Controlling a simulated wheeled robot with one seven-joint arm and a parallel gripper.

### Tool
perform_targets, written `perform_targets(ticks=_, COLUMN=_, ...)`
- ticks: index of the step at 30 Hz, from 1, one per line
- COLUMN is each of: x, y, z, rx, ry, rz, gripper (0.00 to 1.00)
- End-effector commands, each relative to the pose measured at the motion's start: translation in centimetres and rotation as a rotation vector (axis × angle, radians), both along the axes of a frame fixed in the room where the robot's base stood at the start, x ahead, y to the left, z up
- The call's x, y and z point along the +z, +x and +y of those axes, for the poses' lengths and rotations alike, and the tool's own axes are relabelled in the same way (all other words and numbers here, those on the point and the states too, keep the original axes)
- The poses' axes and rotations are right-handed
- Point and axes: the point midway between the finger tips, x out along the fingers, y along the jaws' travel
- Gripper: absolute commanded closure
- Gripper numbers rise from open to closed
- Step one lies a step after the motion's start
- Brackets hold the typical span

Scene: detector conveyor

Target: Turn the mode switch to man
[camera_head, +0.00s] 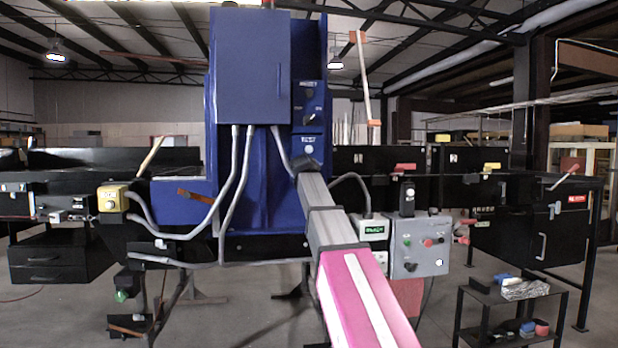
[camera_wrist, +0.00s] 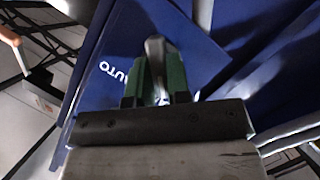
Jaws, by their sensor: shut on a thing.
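The lever's base is hidden by the fingers. In the head view my arm reaches up to the blue cabinet (camera_head: 249,70), and my gripper (camera_head: 306,163) is small and dark at its front, so the lever cannot be made out there.
A black knob (camera_head: 309,118) and a pale round button (camera_head: 309,149) sit on the cabinet just above my gripper. Grey conduits (camera_head: 232,180) run down to its left. A grey control box (camera_head: 420,246) stands right of my arm, and a low black cart (camera_head: 510,295) is further right.

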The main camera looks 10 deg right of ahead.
Motion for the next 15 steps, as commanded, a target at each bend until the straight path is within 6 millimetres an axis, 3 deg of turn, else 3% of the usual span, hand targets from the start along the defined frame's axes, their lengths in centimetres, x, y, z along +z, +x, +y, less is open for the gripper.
perform_targets(ticks=5, x=-0.06, y=-0.05, z=0.01, rx=0.001, ry=-0.002, rz=0.002, gripper=1.0)
perform_targets(ticks=6, x=-0.06, y=-0.05, z=0.01, rx=0.001, ry=-0.002, rz=0.002, gripper=0.73)
perform_targets(ticks=8, x=-0.06, y=-0.05, z=0.01, rx=0.001, ry=-0.002, rz=0.002, gripper=0.57)
perform_targets(ticks=15, x=-0.03, y=-0.04, z=0.0, rx=0.0, ry=-0.001, rz=0.002, gripper=0.57)
